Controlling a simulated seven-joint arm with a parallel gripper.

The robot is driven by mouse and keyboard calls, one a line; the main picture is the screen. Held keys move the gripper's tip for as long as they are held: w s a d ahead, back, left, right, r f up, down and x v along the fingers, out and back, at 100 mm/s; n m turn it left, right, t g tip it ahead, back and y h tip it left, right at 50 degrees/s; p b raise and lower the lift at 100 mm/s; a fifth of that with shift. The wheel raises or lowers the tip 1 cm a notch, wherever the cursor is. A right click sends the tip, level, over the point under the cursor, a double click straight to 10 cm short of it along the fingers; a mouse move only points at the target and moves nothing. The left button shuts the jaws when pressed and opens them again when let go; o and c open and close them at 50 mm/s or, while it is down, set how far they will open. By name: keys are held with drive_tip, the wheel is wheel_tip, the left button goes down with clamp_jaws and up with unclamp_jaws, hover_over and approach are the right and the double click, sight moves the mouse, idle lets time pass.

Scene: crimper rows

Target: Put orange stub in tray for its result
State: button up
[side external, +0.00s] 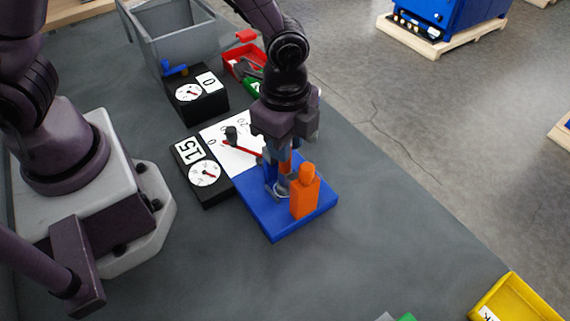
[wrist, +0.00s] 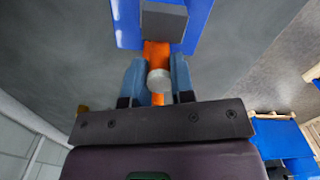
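My gripper (side external: 281,184) points down over a blue base plate (side external: 272,222). A bit of orange (side external: 286,163) shows between its fingers in the side view; I take it for the orange stub. In the wrist view the fingers (wrist: 158,78) sit close on both sides of an orange piece (wrist: 157,99) with a pale round face, and look shut on it. An upright orange block (side external: 304,196) with a rounded top stands on the plate beside the fingers. The stub's lower end is hidden. A yellow tray (side external: 530,303) with a partly cut-off label is at the bottom right.
A white scale card with a red pointer (side external: 243,148) adjoins the plate. Black dial boxes read 15 (side external: 207,186) and 0 (side external: 207,106). A red tray (side external: 238,62) and a grey bin (side external: 183,45) stand behind. The bench right of the plate is clear.

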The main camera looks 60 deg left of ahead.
clamp_jaws()
drive_tip(key=shift+d, duration=0.55)
drive_tip(key=shift+r, duration=0.1)
drive_tip(key=shift+r, duration=3.95)
